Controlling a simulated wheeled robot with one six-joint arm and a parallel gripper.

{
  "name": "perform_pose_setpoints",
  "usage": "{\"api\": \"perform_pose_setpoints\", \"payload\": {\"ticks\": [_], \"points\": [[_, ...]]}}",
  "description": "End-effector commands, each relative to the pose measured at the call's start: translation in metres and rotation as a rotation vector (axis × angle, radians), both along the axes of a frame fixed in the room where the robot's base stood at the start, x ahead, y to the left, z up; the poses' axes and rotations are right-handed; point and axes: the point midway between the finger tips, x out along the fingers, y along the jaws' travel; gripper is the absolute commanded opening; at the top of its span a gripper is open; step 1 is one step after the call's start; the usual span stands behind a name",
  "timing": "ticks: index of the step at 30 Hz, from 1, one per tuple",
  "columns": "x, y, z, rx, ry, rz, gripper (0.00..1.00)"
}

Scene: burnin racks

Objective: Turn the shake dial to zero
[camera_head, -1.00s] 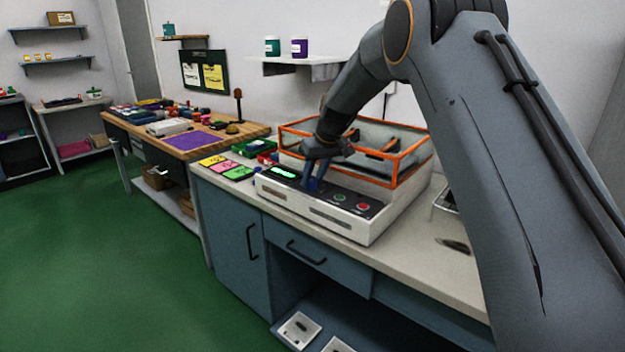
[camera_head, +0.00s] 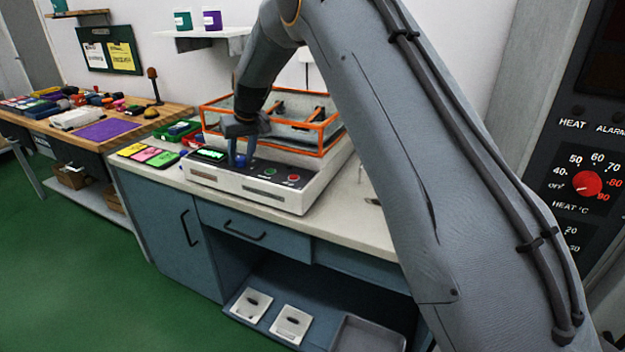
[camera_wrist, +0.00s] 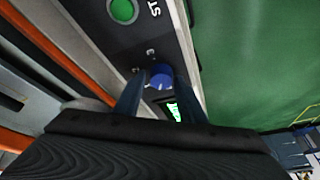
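The shake dial (camera_wrist: 161,77) is a blue knob on the dark control panel of the white shaker (camera_head: 262,195). In the wrist view it sits between the tips of my gripper (camera_wrist: 160,82), one finger against each side. In the head view my gripper (camera_head: 240,162) points down onto the panel, between the green display (camera_head: 210,155) and the buttons. The fingers hide part of the dial, and its pointer and scale cannot be read. A green button (camera_wrist: 122,10) marked "ST…" shows in the wrist view.
An orange-rimmed tray (camera_head: 320,135) sits on the shaker behind the panel. Colored cards (camera_head: 147,154) and a green bin (camera_head: 180,130) lie to the left. A heat panel with a red dial (camera_head: 586,183) stands at the far right. The green floor in front is clear.

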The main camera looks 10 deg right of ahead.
Motion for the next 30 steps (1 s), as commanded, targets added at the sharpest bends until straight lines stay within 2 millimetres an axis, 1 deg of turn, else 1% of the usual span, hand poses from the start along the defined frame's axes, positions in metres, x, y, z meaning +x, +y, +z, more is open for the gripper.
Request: {"api": "perform_pose_setpoints", "payload": {"ticks": [1, 30], "points": [[-0.0013, 0.0014, 0.0023, -0.001, 0.0, -0.032, 0.37], [-0.002, 0.0062, -0.0006, -0.002, 0.0, -0.7, 0.37]]}}
